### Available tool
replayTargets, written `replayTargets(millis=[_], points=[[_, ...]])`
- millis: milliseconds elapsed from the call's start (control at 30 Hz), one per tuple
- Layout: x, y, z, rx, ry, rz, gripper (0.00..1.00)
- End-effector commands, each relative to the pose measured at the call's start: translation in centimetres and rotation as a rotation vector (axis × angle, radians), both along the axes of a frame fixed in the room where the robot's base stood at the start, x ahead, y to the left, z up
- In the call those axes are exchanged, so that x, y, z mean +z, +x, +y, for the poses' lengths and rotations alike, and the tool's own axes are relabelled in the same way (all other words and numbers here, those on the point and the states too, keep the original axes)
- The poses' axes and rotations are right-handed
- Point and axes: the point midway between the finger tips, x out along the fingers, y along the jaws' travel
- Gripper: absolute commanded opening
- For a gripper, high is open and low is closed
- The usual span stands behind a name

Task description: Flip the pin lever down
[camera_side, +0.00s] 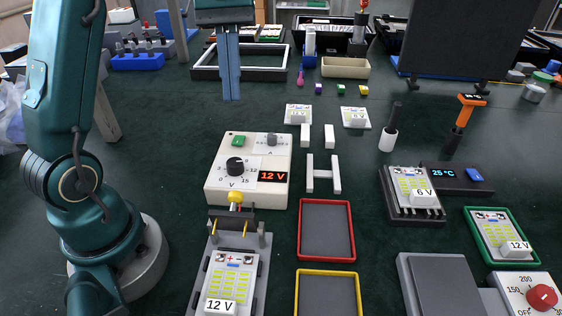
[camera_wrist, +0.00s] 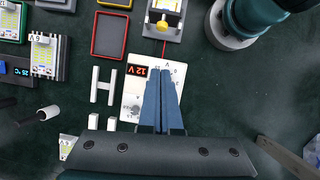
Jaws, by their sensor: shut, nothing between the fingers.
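The pin lever (camera_side: 232,221) is a black bar with a yellow knob and gold pins. It stands raised at the far end of a grey test fixture (camera_side: 195,289), between two grey posts. A floodlight board marked 12 V (camera_side: 232,279) lies in the fixture. In the wrist view, the lever's yellow knob (camera_wrist: 163,22) shows at the top, ahead of the fingertips. My gripper (camera_side: 231,98) has blue fingers, shut and empty, pointing down well above the table and behind the lever. Its fingers also show in the wrist view (camera_wrist: 160,72), over the power supply.
A cream power supply (camera_side: 215,188) reading 12 V stands just behind the lever. A red tray (camera_side: 300,232) and a yellow tray (camera_side: 297,292) lie right of the fixture. White blocks (camera_side: 310,175) lie behind the trays. A heat-sink board (camera_side: 413,195) is farther right.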

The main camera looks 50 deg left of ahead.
Motion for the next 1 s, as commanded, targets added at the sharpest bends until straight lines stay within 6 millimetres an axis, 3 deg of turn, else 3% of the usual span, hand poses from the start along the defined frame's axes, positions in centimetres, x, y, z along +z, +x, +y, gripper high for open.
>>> replayTargets(millis=[367, 1000], points=[[-1.8, -0.5, -0.7, -0.001, -0.001, 0.002, 0.0], [-9.4, -2.6, -3.7, -0.004, -0.001, 0.002, 0.0]])
